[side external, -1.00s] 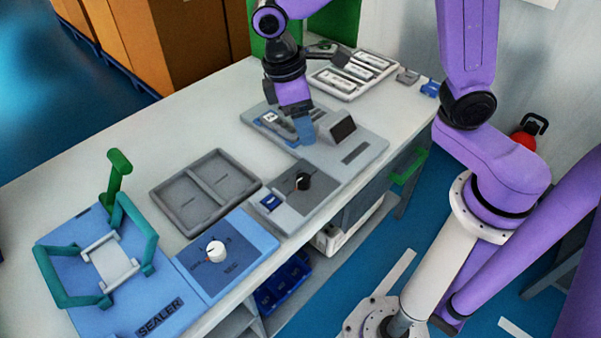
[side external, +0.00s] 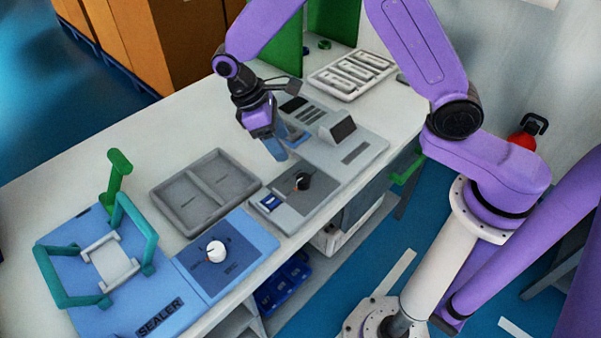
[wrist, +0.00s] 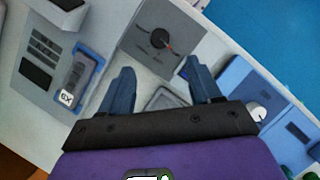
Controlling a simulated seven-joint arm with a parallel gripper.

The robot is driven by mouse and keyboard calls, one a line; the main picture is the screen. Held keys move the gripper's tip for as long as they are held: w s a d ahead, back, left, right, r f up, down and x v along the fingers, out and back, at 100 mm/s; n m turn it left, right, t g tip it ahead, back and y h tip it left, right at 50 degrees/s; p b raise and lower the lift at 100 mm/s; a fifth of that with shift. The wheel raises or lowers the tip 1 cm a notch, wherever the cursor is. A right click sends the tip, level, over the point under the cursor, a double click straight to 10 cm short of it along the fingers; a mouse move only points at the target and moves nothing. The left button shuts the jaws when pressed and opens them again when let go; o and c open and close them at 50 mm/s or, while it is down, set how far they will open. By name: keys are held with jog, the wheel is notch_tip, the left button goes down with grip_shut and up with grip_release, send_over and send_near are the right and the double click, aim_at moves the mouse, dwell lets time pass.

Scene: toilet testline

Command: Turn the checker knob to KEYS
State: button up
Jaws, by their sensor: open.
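The checker is a grey unit with a small upright screen (side external: 339,128). Its black knob (side external: 302,181) with a thin pointer line sits on a dark square panel at the near left end. In the wrist view the knob (wrist: 159,40) is upper centre, its pointer orange-red and aimed to the lower right; the dial labels are too small to read. My gripper (side external: 279,151) is above and behind the knob, apart from it. In the wrist view its two blue-grey fingers (wrist: 160,85) are spread with nothing between them, and the knob lies beyond their tips.
A blue-grey device with a white label (wrist: 74,80) lies on the checker. A grey two-compartment tray (side external: 205,190) is left of the checker. The blue sealer (side external: 110,275) has a white knob (side external: 216,251) and teal-green handles. A pale slotted tray (side external: 351,74) stands at the back.

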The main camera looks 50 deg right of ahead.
aim_at(303, 178)
jog(key=x, duration=1.2)
jog(key=c, duration=1)
